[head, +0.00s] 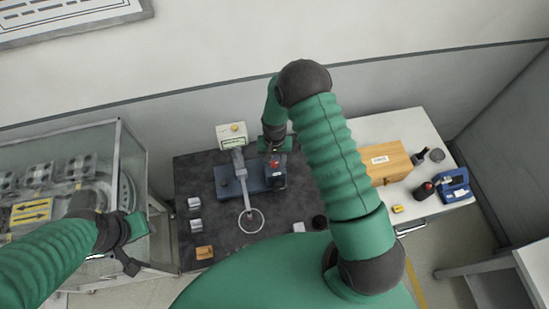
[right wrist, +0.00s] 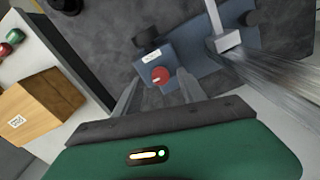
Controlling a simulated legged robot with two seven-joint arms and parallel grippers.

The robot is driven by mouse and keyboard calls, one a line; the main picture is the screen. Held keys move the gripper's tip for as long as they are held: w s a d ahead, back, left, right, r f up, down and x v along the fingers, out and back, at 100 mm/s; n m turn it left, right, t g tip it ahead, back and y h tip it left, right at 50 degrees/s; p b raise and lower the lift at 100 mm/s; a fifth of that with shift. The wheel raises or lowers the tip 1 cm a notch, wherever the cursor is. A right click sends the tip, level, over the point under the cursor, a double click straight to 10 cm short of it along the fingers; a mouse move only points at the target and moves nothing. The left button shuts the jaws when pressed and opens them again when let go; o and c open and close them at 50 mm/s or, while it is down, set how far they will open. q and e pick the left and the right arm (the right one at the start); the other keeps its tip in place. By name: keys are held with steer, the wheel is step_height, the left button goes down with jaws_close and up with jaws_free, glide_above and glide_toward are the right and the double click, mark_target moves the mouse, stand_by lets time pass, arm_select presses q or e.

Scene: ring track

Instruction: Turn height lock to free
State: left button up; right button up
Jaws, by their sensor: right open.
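A test stand with a blue base (head: 228,183), a grey column and a small display head (head: 231,135) stands on the dark bench mat. A red knob (head: 275,163) sits at the right end of the base. In the right wrist view the red knob (right wrist: 159,76) has a white label (right wrist: 151,57) beside it, too small to read. My right gripper (head: 275,147) is over that end of the base. Its open fingers (right wrist: 158,92) point toward the knob, which shows between them; contact cannot be told. My left gripper (head: 128,240) is away at the left, near the glass case.
A metal ring (head: 251,221) stands in front of the column. Small blocks (head: 195,224) lie on the mat. A wooden box (head: 384,160) and a blue tool (head: 454,185) are on the right. A glass-sided case (head: 118,155) stands left of the bench.

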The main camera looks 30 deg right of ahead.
mark_target(275, 165)
steer(key=f, duration=0.2)
steer(key=shift+w+d+f, duration=0.15)
steer(key=shift+w+f, duration=0.25)
steer(key=shift+s+r, duration=0.15)
steer(key=shift+s, duration=0.25)
steer(key=shift+c, duration=0.9)
jaws_close()
